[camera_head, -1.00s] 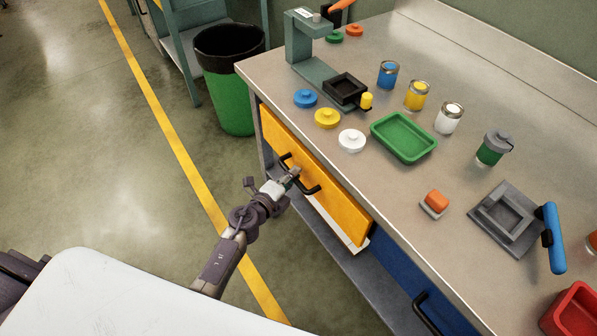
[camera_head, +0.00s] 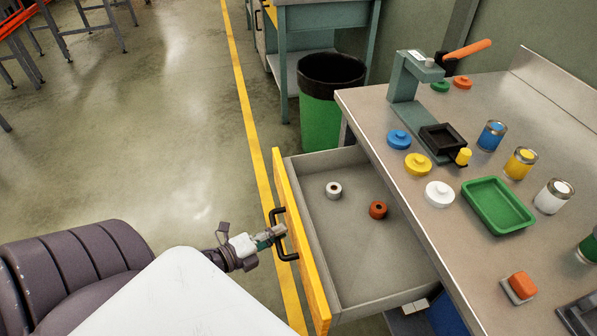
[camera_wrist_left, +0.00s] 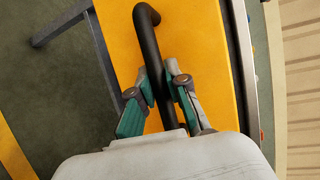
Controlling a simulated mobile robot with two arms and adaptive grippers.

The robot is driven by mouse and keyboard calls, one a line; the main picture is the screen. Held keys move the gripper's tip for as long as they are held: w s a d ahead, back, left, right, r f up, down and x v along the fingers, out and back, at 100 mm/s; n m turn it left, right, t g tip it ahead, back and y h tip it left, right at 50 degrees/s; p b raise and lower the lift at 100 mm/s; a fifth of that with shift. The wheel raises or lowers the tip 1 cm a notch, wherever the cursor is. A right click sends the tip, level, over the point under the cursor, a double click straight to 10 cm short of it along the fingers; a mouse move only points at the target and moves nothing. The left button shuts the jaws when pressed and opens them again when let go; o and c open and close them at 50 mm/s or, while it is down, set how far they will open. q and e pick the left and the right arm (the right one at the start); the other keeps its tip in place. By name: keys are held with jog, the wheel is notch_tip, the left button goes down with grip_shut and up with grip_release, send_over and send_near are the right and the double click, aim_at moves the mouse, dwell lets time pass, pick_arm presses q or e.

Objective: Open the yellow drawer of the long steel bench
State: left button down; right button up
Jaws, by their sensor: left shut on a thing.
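The yellow drawer (camera_head: 302,255) of the long steel bench (camera_head: 372,108) stands well open in the head view. My left gripper (camera_head: 277,233) is shut on the black drawer handle (camera_head: 284,250). In the left wrist view, its two teal-and-grey fingers (camera_wrist_left: 158,97) sit on either side of the black bar (camera_wrist_left: 149,50), in front of the yellow drawer front (camera_wrist_left: 200,50). My right gripper is in neither view.
A green bin (camera_head: 323,115) with a black liner stands beyond the drawer. On the bench are a teal press (camera_head: 404,85), several lids and paint cans, and a green tray (camera_head: 480,190). Open floor lies left of the drawer.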

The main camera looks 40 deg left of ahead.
pick_arm(q)
jog(key=shift+s+a, duration=0.75)
jog(key=shift+s, duration=0.25)
jog(key=c, duration=1.1)
grip_release()
jog(key=shift+c, duration=0.2)
jog(key=v, duration=1.2)
jog(key=shift+f, duration=0.1)
